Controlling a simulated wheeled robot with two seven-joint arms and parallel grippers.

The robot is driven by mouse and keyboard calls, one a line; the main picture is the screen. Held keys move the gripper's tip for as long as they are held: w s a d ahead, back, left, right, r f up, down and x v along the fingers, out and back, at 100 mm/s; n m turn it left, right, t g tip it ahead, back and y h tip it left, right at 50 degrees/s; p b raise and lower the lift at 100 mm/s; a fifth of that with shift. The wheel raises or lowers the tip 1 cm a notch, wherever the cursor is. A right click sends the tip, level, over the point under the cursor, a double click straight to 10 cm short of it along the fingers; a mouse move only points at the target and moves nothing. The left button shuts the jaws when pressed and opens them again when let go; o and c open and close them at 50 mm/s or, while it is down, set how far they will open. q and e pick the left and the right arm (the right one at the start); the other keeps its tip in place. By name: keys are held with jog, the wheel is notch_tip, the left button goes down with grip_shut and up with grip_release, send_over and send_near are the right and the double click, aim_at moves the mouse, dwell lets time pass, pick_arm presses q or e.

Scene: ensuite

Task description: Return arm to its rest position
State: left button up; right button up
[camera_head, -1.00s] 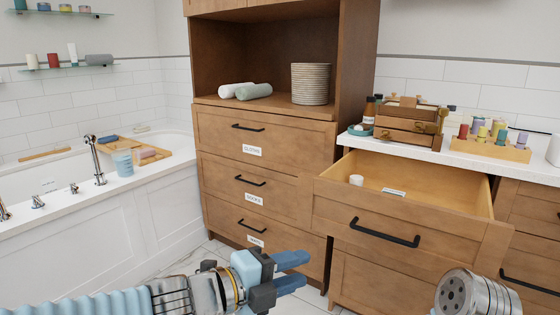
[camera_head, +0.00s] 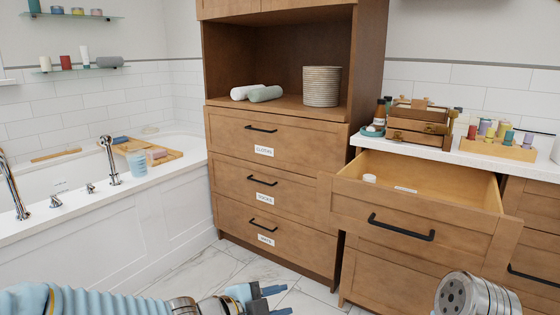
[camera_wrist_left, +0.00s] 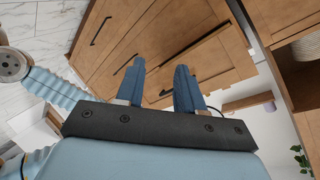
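My left gripper (camera_head: 272,298) is low in the head view, above the tiled floor and in front of the tall wooden cabinet. In the left wrist view its two blue fingers (camera_wrist_left: 160,88) stand apart with nothing between them, so it is open and empty. Wooden drawer fronts show beyond the fingers there. A round metal part of my right arm (camera_head: 470,295) shows at the bottom right of the head view. The right gripper's fingers cannot be made out.
An open drawer (camera_head: 400,222) juts out at the right, with a small white item (camera_head: 369,178) inside. The cabinet's labelled drawers (camera_head: 265,180) are shut. A bathtub (camera_head: 100,240) stands at the left. Bare marble floor (camera_head: 235,265) lies between tub and cabinet.

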pick_arm(q)
jog(key=s+a+f+n+g+y+p, duration=0.1)
jog(key=a+f+n+y, duration=0.15)
jog(key=f+n, duration=0.55)
jog(key=s+a+f+n+g+y, duration=0.1)
jog(key=a+f+n+g+y, duration=0.2)
jog(key=f, duration=1)
jog(key=s+a+f+n+g, duration=0.2)
jog(key=s+f+n, duration=0.3)
jog(key=s+f, duration=0.2)
jog(key=s+a+f+n+g+y, duration=0.1)
jog(key=s+a+f+n, duration=0.2)
jog(key=s+f+n, duration=0.2)
notch_tip(320, 180, down, 3)
jog(key=shift+s+a+f+n+g+p, duration=0.25)
jog(key=shift+s+n+g+p, duration=0.2)
jog(key=shift+s, duration=0.5)
